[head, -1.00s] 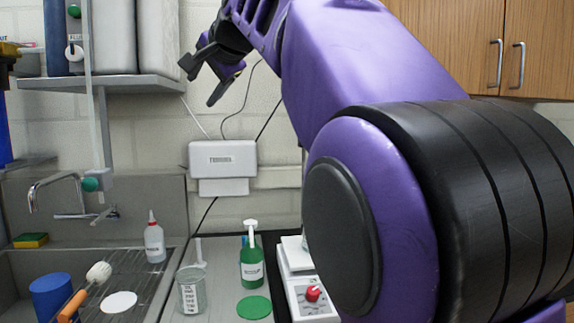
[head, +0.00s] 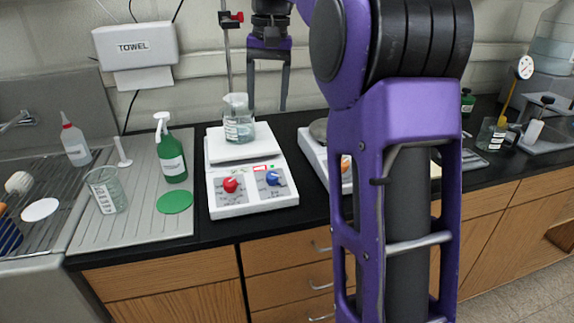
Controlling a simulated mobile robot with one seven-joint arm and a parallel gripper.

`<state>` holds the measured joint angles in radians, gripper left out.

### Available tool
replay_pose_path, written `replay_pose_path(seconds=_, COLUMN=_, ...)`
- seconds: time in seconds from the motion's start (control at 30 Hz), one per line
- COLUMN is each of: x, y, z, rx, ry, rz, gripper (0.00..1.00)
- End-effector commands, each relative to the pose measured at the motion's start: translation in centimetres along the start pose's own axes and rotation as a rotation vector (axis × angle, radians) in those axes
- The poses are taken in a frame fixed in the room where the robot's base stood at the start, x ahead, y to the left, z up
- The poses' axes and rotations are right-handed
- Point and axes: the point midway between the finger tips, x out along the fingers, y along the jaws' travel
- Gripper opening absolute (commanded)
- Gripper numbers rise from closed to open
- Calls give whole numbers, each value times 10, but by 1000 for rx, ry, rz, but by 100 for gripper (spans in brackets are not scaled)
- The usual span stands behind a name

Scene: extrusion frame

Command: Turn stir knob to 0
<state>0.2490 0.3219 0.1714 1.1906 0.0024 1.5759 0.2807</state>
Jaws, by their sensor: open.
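A white hot plate stirrer (head: 222,206) stands on the black bench. A red knob (head: 230,185) is on the left of its front panel and a blue knob (head: 275,178) on the right. The labels are too small to read, so I cannot tell which is the stir knob. A glass beaker (head: 238,127) with liquid sits on its top plate. My gripper (head: 267,103) points down, fingers apart and empty. It appears above and behind the stirrer, right of the beaker, away from both knobs.
A clamp stand (head: 229,60) rises behind the beaker, close to my gripper. A green spray bottle (head: 171,155) and a green disc (head: 174,202) are left of the stirrer. A second white device (head: 312,150) is to its right, partly hidden by my arm.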

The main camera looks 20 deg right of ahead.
Motion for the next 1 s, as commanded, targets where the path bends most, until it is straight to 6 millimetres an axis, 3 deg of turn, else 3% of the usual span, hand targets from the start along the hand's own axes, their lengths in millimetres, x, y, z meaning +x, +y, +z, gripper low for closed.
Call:
replay_pose_path(seconds=0.33, x=27, y=11, z=6, rx=-18, ry=-45, rz=16, gripper=66)
replay_pose_path(seconds=0.8, x=128, y=13, z=10, rx=-17, ry=-45, rz=16, gripper=66)
replay_pose_path(seconds=1.0, x=162, y=13, z=11, rx=-16, ry=-43, rz=15, gripper=66)
